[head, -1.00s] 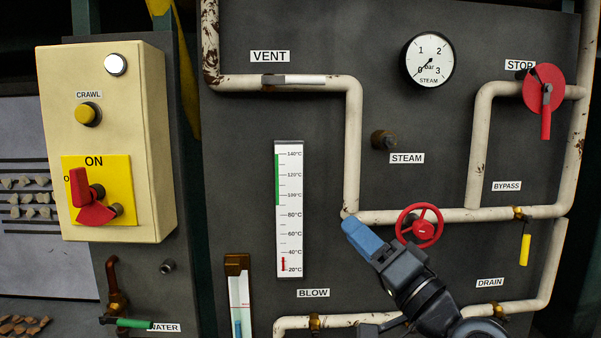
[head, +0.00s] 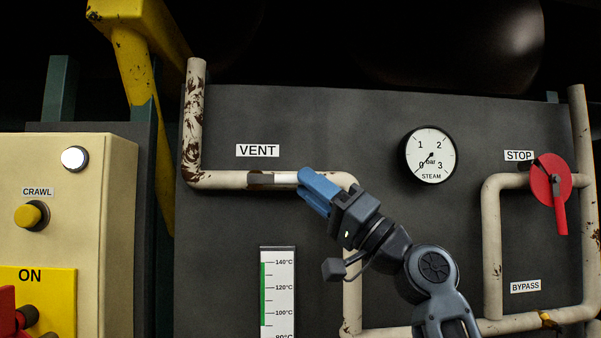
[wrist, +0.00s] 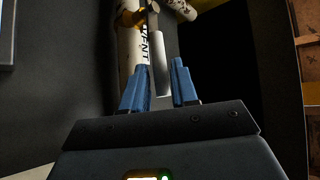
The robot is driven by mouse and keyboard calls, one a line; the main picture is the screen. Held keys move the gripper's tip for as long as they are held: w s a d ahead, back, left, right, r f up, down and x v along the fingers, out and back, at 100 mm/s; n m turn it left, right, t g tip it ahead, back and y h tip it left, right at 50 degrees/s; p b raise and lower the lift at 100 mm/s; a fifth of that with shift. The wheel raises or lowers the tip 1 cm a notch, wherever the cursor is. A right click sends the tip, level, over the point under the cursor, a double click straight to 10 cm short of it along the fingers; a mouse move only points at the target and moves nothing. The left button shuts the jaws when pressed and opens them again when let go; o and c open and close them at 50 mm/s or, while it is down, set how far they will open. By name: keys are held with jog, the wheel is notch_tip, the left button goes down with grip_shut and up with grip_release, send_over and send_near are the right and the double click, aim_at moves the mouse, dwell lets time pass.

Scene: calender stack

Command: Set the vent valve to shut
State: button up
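The vent valve's pale lever (head: 285,179) lies horizontal, along the white pipe below the VENT label (head: 257,151). Its brown valve body (head: 257,173) is at the lever's left end. In the head view my gripper (head: 304,181) is at the lever's right end, with blue fingers covering that end. In the wrist view the lever (wrist: 159,65) reaches down between the two blue fingers of my gripper (wrist: 158,66). The fingers stand apart with a narrow gap on each side of the lever, so contact does not show.
The pipe (head: 225,180) bends down behind my gripper. A steam gauge (head: 430,155) and a red STOP disc (head: 550,182) with a lever are to the right. A thermometer (head: 277,295) is below. A cream control box (head: 85,235) stands at left.

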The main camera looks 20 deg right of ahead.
aim_at(286, 179)
jog(key=shift+p+x, duration=0.35)
jog(key=shift+x, duration=1.05)
jog(key=shift+c, duration=0.2)
grip_shut()
